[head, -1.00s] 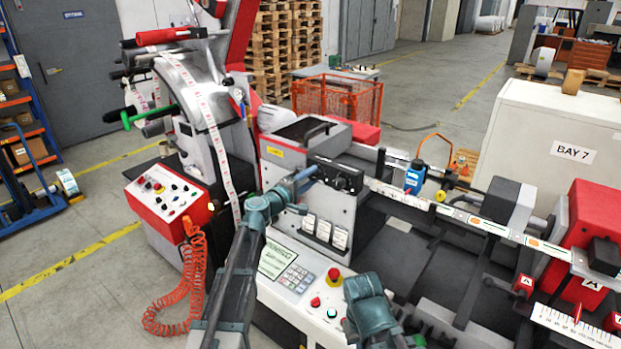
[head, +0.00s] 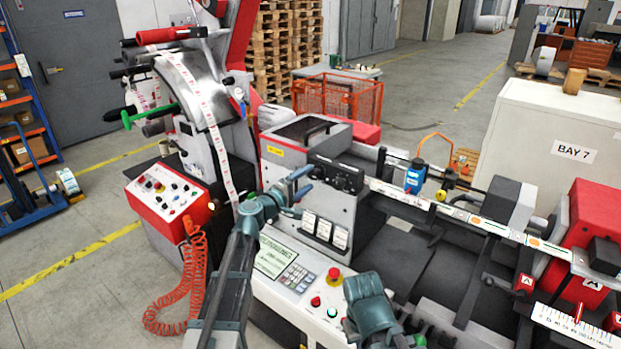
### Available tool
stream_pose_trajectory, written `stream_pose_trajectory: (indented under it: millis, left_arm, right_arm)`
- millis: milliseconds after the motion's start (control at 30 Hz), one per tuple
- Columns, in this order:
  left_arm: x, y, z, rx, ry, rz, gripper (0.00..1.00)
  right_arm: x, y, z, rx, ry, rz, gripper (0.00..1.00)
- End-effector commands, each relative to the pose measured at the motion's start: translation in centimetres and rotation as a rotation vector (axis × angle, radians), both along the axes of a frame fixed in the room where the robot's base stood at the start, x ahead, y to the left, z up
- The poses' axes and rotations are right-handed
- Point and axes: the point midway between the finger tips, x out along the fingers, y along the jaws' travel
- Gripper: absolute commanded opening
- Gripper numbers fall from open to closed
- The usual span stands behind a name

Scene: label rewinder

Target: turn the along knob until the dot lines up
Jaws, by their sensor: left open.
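A dark panel with black knobs (head: 336,174) sits on the upper front of the grey machine housing (head: 329,204). I cannot tell from the picture which knob is the along knob, and any dot or mark is too small to see. My left gripper (head: 304,182) is open and empty. It is just left of the panel, apart from the knobs, in front of the housing's left edge. My right arm shows at the bottom middle, but its gripper is out of view.
A control panel with a keypad (head: 294,276) and a red stop button (head: 333,274) lies below. A blue sensor (head: 414,177) stands over the label web at right. A red-and-white unwinder with a green handle (head: 128,119) is at left.

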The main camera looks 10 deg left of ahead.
Motion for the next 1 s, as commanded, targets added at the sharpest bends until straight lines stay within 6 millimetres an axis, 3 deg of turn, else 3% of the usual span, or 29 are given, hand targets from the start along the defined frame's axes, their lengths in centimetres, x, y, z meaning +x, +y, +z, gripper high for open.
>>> stream_pose_trajectory:
  millis: [33,200,500,1000]
  left_arm:
    - [-1.5,0.7,0.0,0.000,0.000,0.003,0.72]
    - [-4.8,2.6,0.0,0.000,0.000,0.003,0.72]
    - [-8.9,5.0,0.0,0.001,-0.001,0.001,0.72]
    - [-9.9,5.7,0.0,0.001,0.000,-0.001,0.72]
  right_arm:
    - [0.0,0.0,0.0,0.000,0.000,0.000,0.00]
    - [0.0,0.0,0.0,0.000,0.000,0.000,0.00]
    - [0.0,0.0,0.0,0.000,0.000,0.000,0.00]
    - [0.0,0.0,0.0,0.000,0.000,0.000,0.00]
